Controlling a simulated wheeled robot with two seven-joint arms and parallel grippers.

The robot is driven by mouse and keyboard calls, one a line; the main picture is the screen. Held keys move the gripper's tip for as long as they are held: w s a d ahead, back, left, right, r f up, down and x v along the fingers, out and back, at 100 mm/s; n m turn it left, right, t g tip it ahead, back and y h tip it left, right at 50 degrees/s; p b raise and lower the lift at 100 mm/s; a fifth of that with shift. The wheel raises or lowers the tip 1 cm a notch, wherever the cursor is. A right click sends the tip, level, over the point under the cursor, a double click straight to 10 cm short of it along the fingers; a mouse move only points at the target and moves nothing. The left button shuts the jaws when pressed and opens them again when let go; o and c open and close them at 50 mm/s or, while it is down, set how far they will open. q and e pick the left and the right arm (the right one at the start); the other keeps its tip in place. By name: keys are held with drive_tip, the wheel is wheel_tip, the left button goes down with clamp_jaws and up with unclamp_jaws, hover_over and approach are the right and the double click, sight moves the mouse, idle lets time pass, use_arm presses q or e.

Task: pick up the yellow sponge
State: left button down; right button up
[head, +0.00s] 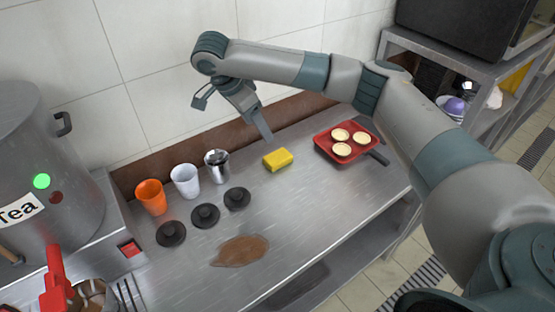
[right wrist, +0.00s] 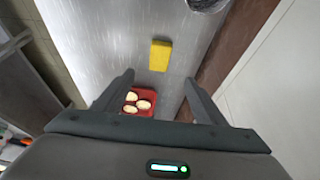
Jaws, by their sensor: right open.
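The yellow sponge (head: 278,159) lies flat on the metal counter, between the silver cup and the red tray. My right gripper (head: 268,138) comes in from the right and is above and just behind the sponge in the head view. In the right wrist view the sponge (right wrist: 160,55) lies beyond the two fingertips, in line with the gap between them. The right gripper (right wrist: 158,78) is open and nothing is between its fingers. My left gripper is not in view.
A red tray (head: 322,144) with three pale round items stands right of the sponge. An orange cup (head: 151,196), a white cup (head: 185,181), a silver cup (head: 217,166) and three black lids (head: 205,216) are to the left. A brown spill (head: 240,251) lies in front. A tea pot (head: 40,160) stands far left.

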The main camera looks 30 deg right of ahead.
hover_over(277, 156)
drive_tip(key=a, duration=0.3)
drive_tip(key=f, duration=1)
drive_tip(key=shift+s+d, duration=0.15)
drive_tip(key=shift+s, duration=0.15)
drive_tip(key=shift+d+f+p, duration=0.25)
drive_tip(key=shift+f+p, duration=0.2)
drive_tip(key=shift+p, duration=0.05)
drive_tip(key=p+x, duration=0.1)
drive_tip(key=x, duration=0.2)
drive_tip(key=shift+d, duration=0.1)
drive_tip(key=shift+d+f, duration=0.2)
drive_tip(key=shift+f, duration=0.4)
drive_tip(key=c, duration=1.1)
